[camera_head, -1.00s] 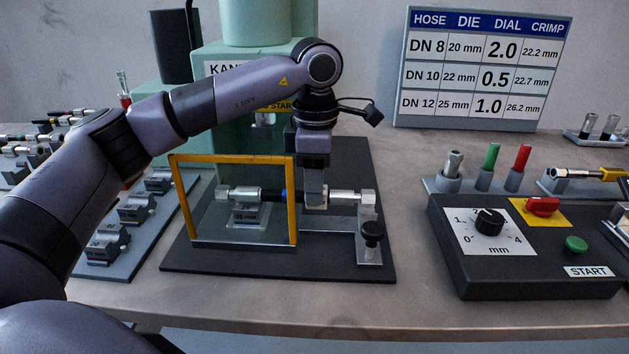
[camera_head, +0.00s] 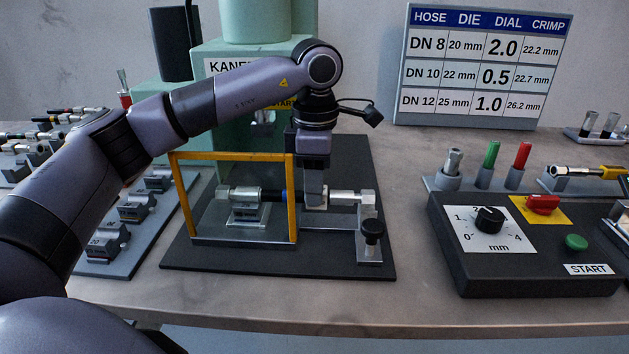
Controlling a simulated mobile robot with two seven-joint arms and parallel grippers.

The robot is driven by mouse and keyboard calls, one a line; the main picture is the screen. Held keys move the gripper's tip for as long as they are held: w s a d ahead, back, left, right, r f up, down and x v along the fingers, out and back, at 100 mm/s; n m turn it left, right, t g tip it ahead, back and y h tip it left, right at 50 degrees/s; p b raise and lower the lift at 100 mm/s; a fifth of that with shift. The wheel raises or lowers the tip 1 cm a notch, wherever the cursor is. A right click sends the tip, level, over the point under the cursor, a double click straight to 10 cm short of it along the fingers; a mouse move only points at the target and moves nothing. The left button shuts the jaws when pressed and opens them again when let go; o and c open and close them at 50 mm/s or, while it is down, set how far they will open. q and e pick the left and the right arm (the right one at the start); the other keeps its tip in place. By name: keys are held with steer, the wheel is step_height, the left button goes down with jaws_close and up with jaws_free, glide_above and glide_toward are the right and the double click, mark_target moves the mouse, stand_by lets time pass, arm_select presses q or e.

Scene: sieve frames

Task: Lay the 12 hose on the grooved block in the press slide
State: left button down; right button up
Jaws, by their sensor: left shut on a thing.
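The hose lies level behind the yellow-framed clear guard (camera_head: 293,200). Its left fitting is over the grooved block (camera_head: 249,213) in the press slide, seemingly resting on it, though the guard partly covers this. Its right fitting (camera_head: 366,198) is at the metal stop bracket (camera_head: 369,249) with a black knob. My right gripper is not in view.
A rack of die blocks (camera_head: 131,208) and several other hoses (camera_head: 50,124) stand at left. The green press (camera_head: 258,70) rises behind. At right are the control box (camera_head: 530,270) and a rack of coloured pins (camera_head: 488,170). A chart (camera_head: 483,65) stands at the back.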

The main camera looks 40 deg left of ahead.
arm_select(q)
steer(key=shift+f, duration=0.25)
steer(key=c, duration=0.7)
jaws_free()
step_height(320, 180, up, 7)
steer(key=shift+r, duration=0.1)
